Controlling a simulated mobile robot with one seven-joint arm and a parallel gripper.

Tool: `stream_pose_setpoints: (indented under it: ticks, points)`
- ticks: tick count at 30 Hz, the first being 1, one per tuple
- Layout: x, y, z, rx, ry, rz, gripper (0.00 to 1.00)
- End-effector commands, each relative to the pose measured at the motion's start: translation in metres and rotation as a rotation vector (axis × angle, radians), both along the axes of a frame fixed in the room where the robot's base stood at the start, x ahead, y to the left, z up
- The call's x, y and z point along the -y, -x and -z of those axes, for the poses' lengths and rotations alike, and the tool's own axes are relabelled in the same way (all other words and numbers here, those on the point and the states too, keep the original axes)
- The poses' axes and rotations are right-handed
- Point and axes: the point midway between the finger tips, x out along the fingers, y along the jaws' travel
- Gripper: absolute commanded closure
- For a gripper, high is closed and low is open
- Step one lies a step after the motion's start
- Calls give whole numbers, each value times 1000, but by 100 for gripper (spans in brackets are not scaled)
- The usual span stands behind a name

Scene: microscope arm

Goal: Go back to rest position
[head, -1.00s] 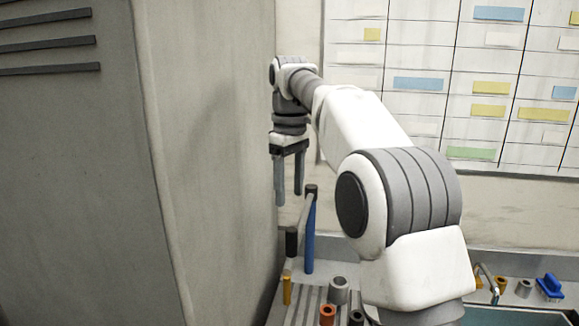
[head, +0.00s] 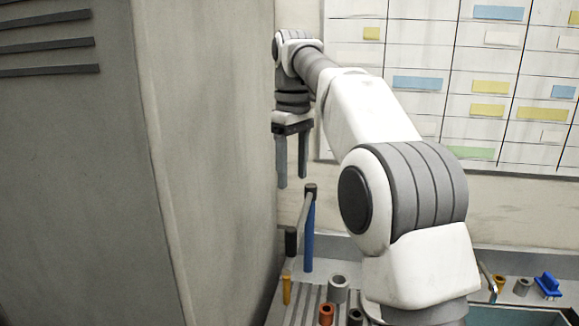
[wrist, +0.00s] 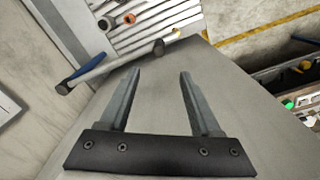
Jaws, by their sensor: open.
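My gripper (head: 292,168) hangs pointing down in the head view, close to the right edge of the big grey cabinet. Its two fingers are apart with nothing between them. They also show open and empty in the wrist view (wrist: 158,75). Below the fingertips stands a microscope-like arm with a blue post (head: 309,240), a dark top and a black piece on its left. The gripper is apart from it, above its top. In the wrist view its bar (wrist: 115,64) lies beyond the fingertips.
The grey cabinet (head: 205,150) fills the left side, close to my gripper. A ribbed tray (head: 305,300) holds an orange ring (head: 326,313) and a grey ring (head: 338,288). A blue item (head: 548,285) sits at right. A wall board (head: 440,110) stands behind.

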Motion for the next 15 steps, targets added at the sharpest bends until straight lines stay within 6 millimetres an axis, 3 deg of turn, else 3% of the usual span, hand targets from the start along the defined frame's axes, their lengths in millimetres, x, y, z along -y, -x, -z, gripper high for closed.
stream_pose_setpoints:
  ticks: [8,15]
  points:
    - [31,42,-2,84,-14,148,36]
    - [58,86,9,157,-37,283,36]
